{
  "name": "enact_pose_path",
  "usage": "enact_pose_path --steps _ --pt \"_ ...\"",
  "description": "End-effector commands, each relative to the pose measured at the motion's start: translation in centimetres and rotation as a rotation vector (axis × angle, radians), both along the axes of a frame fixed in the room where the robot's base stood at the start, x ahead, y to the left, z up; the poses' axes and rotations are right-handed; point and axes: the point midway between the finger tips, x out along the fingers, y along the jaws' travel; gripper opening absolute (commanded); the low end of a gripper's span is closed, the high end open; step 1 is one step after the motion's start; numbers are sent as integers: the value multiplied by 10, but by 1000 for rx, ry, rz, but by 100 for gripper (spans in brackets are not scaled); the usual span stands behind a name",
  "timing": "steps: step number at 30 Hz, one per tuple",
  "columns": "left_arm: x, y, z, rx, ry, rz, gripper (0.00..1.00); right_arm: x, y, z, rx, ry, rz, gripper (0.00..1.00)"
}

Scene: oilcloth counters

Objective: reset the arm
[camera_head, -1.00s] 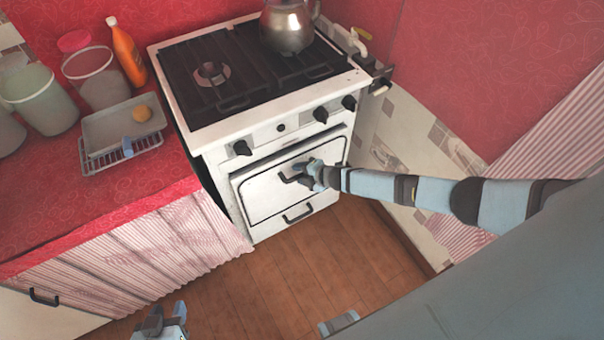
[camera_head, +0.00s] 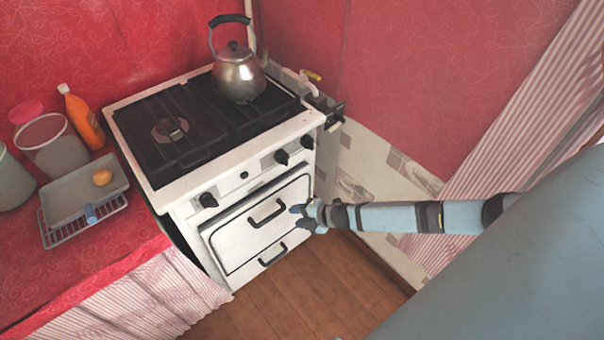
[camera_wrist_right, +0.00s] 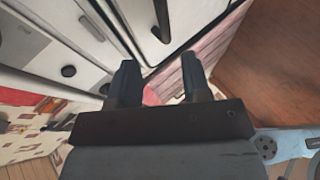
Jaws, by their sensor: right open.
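My right arm (camera_head: 410,217) reaches in from the right in the head view. Its gripper (camera_head: 299,216) is open and empty, in front of the white stove (camera_head: 170,205), just right of the oven door handle (camera_head: 266,213) and apart from it. In the right wrist view the two dark fingers (camera_wrist_right: 157,82) stand apart with nothing between them. The oven door (camera_head: 245,235) looks shut. My left gripper is not in the head view.
A metal kettle (camera_head: 238,76) stands on the stove top. On the red counter (camera_head: 60,285) at left are a tray (camera_head: 70,200) with an orange fruit (camera_head: 102,177), an orange bottle (camera_head: 83,118) and cups. Wooden floor (camera_head: 300,300) is clear below the stove. A tiled wall (camera_head: 365,170) stands close behind the arm.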

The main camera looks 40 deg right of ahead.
Motion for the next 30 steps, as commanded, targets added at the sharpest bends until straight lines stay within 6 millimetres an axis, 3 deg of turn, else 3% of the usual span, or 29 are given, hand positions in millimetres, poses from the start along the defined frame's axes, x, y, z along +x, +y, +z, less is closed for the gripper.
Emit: enact_pose_path --steps 6,22,26,30 --pt "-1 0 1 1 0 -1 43 -9 -6 7 -1 0 -1 44" --pt "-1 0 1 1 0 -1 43 -11 -3 8 7 2 -2 44" --pt "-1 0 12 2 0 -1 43 -27 29 19 93 33 -41 44" --pt "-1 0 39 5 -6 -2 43 -71 99 56 329 128 -182 44"
